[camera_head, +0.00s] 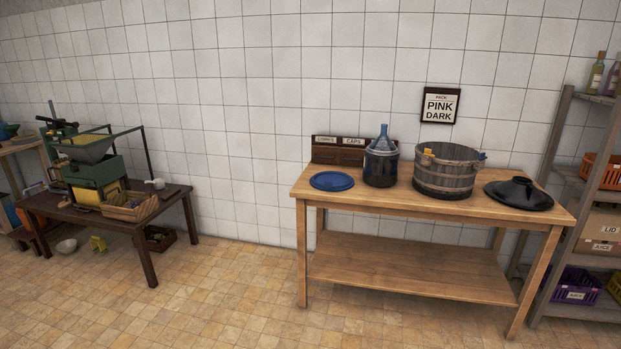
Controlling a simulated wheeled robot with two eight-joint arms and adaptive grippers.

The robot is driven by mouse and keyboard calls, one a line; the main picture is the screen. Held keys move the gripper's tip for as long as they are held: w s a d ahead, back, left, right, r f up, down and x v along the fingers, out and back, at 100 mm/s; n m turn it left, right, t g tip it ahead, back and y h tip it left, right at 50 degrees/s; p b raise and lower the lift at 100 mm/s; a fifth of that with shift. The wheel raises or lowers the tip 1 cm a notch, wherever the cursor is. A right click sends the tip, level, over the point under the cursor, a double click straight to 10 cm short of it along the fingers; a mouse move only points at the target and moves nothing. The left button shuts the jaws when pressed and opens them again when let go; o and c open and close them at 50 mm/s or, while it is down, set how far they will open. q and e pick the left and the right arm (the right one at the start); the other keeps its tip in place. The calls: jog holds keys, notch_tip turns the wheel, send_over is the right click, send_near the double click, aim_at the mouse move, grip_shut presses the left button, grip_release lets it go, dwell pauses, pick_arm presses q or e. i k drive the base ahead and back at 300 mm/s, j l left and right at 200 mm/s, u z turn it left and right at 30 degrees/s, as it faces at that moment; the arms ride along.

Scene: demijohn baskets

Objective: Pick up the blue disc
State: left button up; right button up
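The blue disc (332,181) lies flat near the left end of the light wooden table (408,262), close to its front edge. It is round with a raised rim, and nothing rests on it. Neither of my grippers shows in the head view.
Right of the disc stand a blue demijohn in a dark basket (381,163), a wooden tub (443,176) and a black lid (519,193). A dark rack (338,150) stands behind. A low table (108,212) with a green machine (95,170) is left; shelves are right. Floor between is clear.

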aim_at(332, 178)
jog(key=i, duration=0.7)
jog(key=i+z, duration=0.15)
jog(key=i, duration=0.55)
jog(key=i+j, duration=0.2)
jog(key=i, duration=0.5)
